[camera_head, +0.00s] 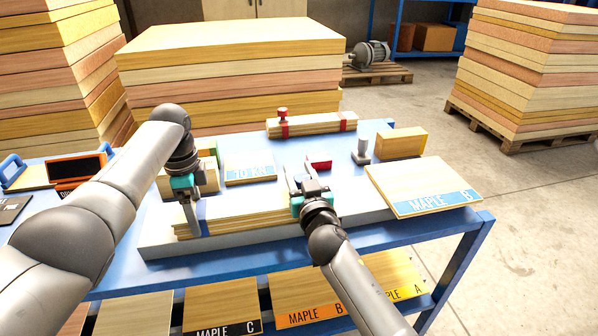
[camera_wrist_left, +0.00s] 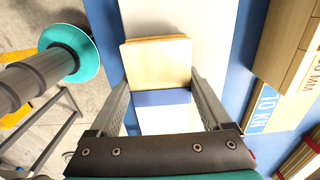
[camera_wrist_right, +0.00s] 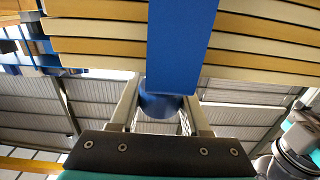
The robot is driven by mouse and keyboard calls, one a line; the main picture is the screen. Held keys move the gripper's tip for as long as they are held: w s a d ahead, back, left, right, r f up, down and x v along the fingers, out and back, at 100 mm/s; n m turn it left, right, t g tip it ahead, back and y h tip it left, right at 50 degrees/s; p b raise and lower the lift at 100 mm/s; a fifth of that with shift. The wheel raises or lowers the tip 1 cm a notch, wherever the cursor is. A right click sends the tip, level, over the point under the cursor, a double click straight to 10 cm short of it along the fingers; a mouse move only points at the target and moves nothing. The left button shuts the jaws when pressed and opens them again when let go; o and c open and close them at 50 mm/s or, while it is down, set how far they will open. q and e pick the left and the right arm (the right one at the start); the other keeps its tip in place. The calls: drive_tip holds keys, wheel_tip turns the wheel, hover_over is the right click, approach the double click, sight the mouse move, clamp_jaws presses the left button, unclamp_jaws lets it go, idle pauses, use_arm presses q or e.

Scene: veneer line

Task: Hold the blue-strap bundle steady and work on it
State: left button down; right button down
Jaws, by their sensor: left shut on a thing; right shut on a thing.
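The blue-strap bundle (camera_head: 250,222), a stack of thin pale boards, lies on a light slab on the blue table. My left gripper (camera_head: 190,220) is shut across its left part. In the left wrist view the bundle's end (camera_wrist_left: 157,52) and a blue strap (camera_wrist_left: 160,97) show between the fingers. My right gripper (camera_head: 298,178) is at the bundle's right part. In the right wrist view a blue strap (camera_wrist_right: 175,45) crosses the layered edge, and a rounded blue piece (camera_wrist_right: 160,104) sits between the fingers. My grippers hide parts of the bundle in the head view.
A red-strapped bundle (camera_head: 312,125) lies behind. A "10 KN" block (camera_head: 250,170), a red block (camera_head: 319,162), a grey post (camera_head: 360,152) and a wooden block (camera_head: 401,143) stand nearby. The "MAPLE B" board (camera_head: 424,184) lies at right. Tall board stacks stand behind the table.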

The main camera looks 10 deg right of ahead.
drive_tip(key=shift+a+n+y, duration=0.1)
drive_tip(key=shift+n+y, duration=0.2)
drive_tip(key=shift+y, duration=0.1)
drive_tip(key=n+g+y, duration=0.1)
drive_tip(key=n+y, duration=0.1)
drive_tip(key=y, duration=0.2)
drive_tip(key=a+n+g+y, duration=0.1)
drive_tip(key=n+y, duration=0.2)
drive_tip(key=y, duration=0.1)
drive_tip(key=shift+s+a+r+n+g, duration=0.1)
drive_tip(key=shift+s+a+n+g, duration=0.05)
drive_tip(key=shift+n+g, duration=0.2)
drive_tip(key=n+g+y, duration=0.2)
drive_tip(key=y, duration=0.1)
drive_tip(key=shift+s+a+n+g+y, duration=0.2)
drive_tip(key=shift+a+n+g+y, duration=0.05)
drive_tip(key=shift+a+y, duration=0.1)
drive_tip(key=shift+s+a+n+g+y, duration=0.15)
drive_tip(key=shift+s+n+g+y, duration=0.05)
drive_tip(key=shift+n+g+y, duration=0.7)
drive_tip(key=shift+s, duration=0.1)
drive_tip(key=shift+c, duration=2)
unclamp_jaws()
drive_tip(key=v, duration=1.2)
drive_tip(key=shift+r, duration=0.15)
